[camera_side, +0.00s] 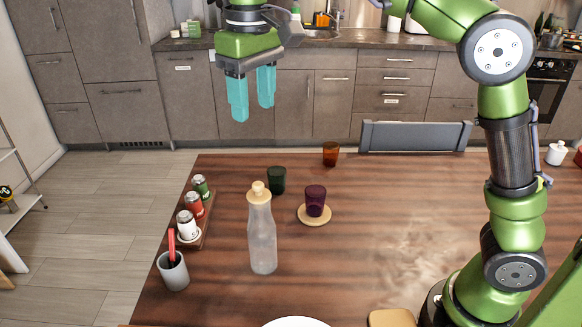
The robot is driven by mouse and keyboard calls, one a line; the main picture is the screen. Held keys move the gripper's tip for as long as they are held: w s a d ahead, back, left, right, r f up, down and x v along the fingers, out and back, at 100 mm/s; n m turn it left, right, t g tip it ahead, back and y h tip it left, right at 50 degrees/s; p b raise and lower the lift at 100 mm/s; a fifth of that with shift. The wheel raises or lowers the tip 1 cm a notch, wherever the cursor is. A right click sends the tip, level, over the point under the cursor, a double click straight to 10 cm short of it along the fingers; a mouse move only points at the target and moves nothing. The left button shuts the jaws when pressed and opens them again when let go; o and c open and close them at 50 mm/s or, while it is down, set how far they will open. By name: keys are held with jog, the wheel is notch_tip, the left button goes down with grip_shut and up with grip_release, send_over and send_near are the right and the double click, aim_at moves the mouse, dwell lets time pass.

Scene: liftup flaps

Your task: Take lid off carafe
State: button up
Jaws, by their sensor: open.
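The carafe (262,239) is a clear frosted bottle standing upright on the wooden table, left of centre. Its lid (258,191) is a light wooden stopper with a round knob, seated in the neck. My gripper (252,107) has two cyan fingers pointing down, spread apart with nothing between them. It is above the carafe in the picture, clear of it and not touching anything.
A purple cup (315,201) stands on a round wooden coaster (301,219) right of the carafe. A dark green cup (277,180) is just behind. Left are a rack of spice jars (194,204) and a grey cup (173,272). The table's right middle (400,235) is clear.

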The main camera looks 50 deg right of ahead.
notch_tip(320, 180, up, 2)
jog(key=s+r, duration=0.1)
send_over(258, 184)
jog(key=shift+g, duration=0.4)
jog(key=f, duration=1.2)
jog(key=shift+s+d+f, duration=0.1)
jog(key=shift+s+d, duration=0.15)
jog(key=shift+d, duration=0.1)
jog(key=shift+w+a+f, duration=0.15)
jog(key=shift+a+f, duration=0.05)
jog(key=shift+f, duration=1.15)
jog(key=shift+w+a+f, duration=0.1)
jog(key=shift+a+f, duration=0.05)
jog(key=shift+f, duration=1.15)
grip_shut()
